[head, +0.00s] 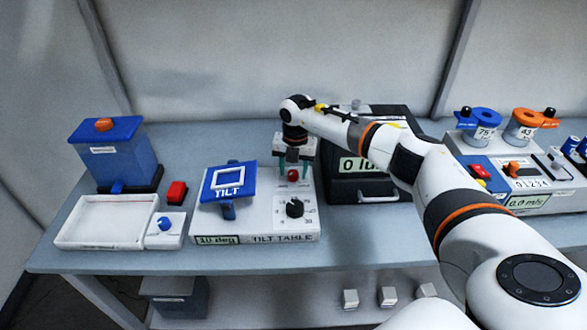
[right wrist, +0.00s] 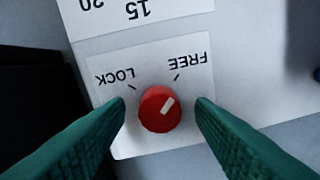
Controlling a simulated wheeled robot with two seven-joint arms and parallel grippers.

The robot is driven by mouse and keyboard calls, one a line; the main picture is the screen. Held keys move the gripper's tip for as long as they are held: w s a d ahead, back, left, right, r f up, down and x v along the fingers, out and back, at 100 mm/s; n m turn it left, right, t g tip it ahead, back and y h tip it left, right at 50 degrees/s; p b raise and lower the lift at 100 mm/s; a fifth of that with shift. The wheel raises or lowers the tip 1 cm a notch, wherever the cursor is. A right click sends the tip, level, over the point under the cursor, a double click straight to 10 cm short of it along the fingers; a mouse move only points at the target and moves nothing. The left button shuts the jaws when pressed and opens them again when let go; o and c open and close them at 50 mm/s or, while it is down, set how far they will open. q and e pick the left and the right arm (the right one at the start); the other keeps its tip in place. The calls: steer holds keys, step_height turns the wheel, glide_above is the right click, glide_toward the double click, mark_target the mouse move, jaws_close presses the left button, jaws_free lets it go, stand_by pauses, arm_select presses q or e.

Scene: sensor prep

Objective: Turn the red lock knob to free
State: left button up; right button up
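The red lock knob (head: 293,175) is on the white tilt table base (head: 262,229). In the right wrist view the red knob (right wrist: 157,116) sits on a white label reading LOCK and FREE, upside down there. Its white pointer line slants up and right, toward the FREE tick. My right gripper (head: 295,168) is pointed down over the knob. In the wrist view its green fingers (right wrist: 160,107) are open, one on each side of the knob, with a visible gap on both sides. My left gripper is not in view.
A black dial (head: 295,208) and blue tilt plate (head: 229,181) are close by on the base. A black box with a display (head: 368,186) stands to the right. A white tray (head: 105,239), red block (head: 176,192) and blue container (head: 122,160) are at the left.

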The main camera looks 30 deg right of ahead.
mark_target(295, 173)
step_height(295, 173, up, 12)
steer(key=b, duration=0.3)
steer(key=shift+s+d, duration=0.15)
steer(key=shift+s, duration=0.05)
steer(key=shift+f, duration=0.1)
stand_by(0.5)
